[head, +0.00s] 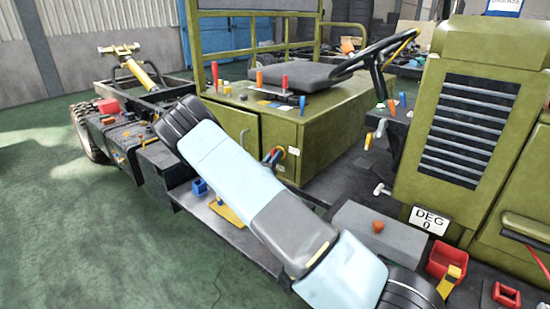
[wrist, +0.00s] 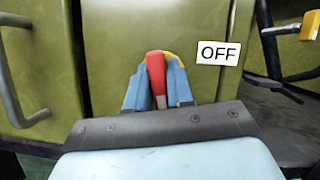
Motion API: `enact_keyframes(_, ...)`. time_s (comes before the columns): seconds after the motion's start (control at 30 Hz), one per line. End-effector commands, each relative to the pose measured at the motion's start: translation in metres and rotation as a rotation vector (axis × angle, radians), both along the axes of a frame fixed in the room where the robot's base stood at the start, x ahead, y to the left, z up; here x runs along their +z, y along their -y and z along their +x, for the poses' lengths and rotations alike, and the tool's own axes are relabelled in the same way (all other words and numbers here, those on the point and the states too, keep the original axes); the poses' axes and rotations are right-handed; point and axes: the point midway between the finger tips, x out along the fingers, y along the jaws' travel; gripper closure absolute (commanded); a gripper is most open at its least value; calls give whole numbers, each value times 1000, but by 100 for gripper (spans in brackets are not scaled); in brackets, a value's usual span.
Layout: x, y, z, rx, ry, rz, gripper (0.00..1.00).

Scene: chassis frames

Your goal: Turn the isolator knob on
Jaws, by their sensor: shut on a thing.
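The isolator knob (wrist: 156,72) has a red handle and stands roughly upright against a yellow backing (wrist: 175,62) on the olive cabinet wall. A white OFF label (wrist: 219,52) is just to its right. My gripper (wrist: 158,85) has blue fingers closed on the red handle, one on each side. In the head view, my gripper (head: 272,157) shows small at the cabinet's side, beside the yellow backing (head: 281,153). My light-blue arm crosses in front and hides the cabinet's lower part. The label (head: 293,151) also shows there.
The wrist view shows a grey handle (wrist: 22,95) at left and a yellow-tipped lever (wrist: 309,27) at right. In the head view, colored levers (head: 285,82) stand on the cabinet top. A grey box (head: 378,232) and red bins (head: 446,262) are at lower right.

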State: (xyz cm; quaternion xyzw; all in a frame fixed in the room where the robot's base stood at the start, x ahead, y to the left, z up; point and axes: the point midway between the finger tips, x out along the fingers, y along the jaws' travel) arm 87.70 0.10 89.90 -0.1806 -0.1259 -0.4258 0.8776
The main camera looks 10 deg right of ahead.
Motion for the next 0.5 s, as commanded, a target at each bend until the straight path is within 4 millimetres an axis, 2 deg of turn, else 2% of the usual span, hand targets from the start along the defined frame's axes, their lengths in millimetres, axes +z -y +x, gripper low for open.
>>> enact_keyframes(0.5, -1, -5, 2, 9, 173, 130, 100)
